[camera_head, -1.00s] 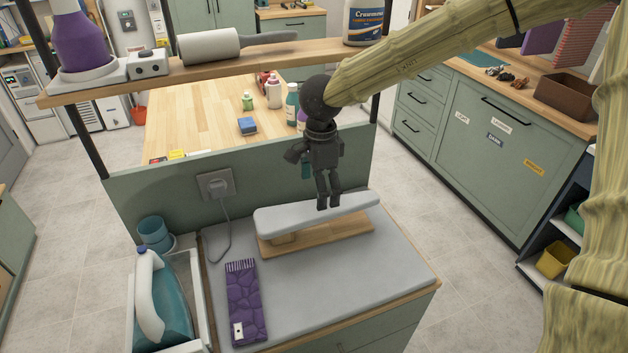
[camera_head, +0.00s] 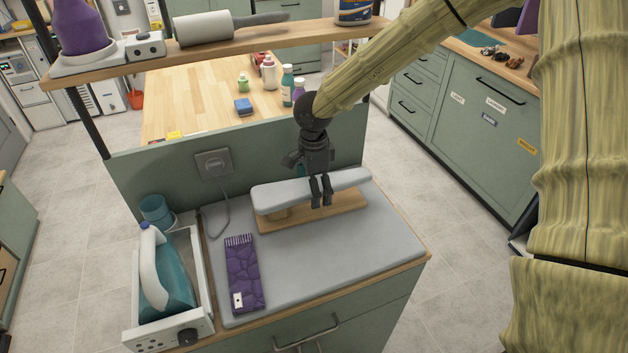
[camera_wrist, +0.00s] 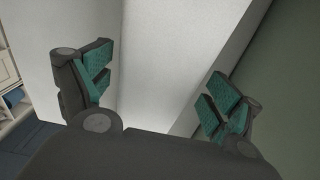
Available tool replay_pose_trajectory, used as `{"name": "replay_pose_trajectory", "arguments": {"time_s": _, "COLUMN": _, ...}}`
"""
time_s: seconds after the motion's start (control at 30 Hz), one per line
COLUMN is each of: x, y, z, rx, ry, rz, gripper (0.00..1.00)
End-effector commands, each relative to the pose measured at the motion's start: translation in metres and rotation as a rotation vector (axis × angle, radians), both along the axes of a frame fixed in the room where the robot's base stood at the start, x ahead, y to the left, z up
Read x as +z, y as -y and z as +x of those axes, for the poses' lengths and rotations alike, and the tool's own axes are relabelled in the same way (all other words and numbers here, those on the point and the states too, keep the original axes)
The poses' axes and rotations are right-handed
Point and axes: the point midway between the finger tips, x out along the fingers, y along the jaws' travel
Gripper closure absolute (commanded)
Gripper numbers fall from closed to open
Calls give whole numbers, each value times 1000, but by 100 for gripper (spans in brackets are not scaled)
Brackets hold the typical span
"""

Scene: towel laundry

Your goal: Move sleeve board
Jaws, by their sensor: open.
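The sleeve board has a padded light-grey top (camera_head: 275,193) on a wooden base (camera_head: 290,218). It stands towards the back of the grey-covered worktop. My gripper (camera_head: 321,203) hangs over the right half of the sleeve board, fingers pointing down, with its tips at or just in front of the padded top; I cannot tell if they touch it. In the wrist view, the two teal-padded fingers of my gripper (camera_wrist: 155,95) are spread apart, with a pale surface (camera_wrist: 155,50) between and beyond them and nothing held.
A folded purple towel (camera_head: 244,275) lies left of the board. A steam iron (camera_head: 165,275) stands in a tray at the left, near a blue cup (camera_head: 155,210). A green panel with a socket (camera_head: 213,164) and a shelf (camera_head: 240,43) stand behind. The worktop's front right is clear.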

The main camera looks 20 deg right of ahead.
Motion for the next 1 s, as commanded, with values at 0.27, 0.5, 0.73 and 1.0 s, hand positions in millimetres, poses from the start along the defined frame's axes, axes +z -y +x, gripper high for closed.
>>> {"name": "replay_pose_trajectory", "arguments": {"time_s": 0.27, "x": 1, "y": 0, "z": 0, "rx": 0, "ry": 1, "rz": 0, "gripper": 15}}
{"name": "replay_pose_trajectory", "arguments": {"time_s": 0.5, "x": 1, "y": 0, "z": 0, "rx": 0, "ry": 1, "rz": 0, "gripper": 58}}
{"name": "replay_pose_trajectory", "arguments": {"time_s": 0.73, "x": 1, "y": 0, "z": 0, "rx": 0, "ry": 2, "rz": 0, "gripper": 92}}
{"name": "replay_pose_trajectory", "arguments": {"time_s": 1.0, "x": 2, "y": 1, "z": 0, "rx": 0, "ry": 1, "rz": 0, "gripper": 92}}
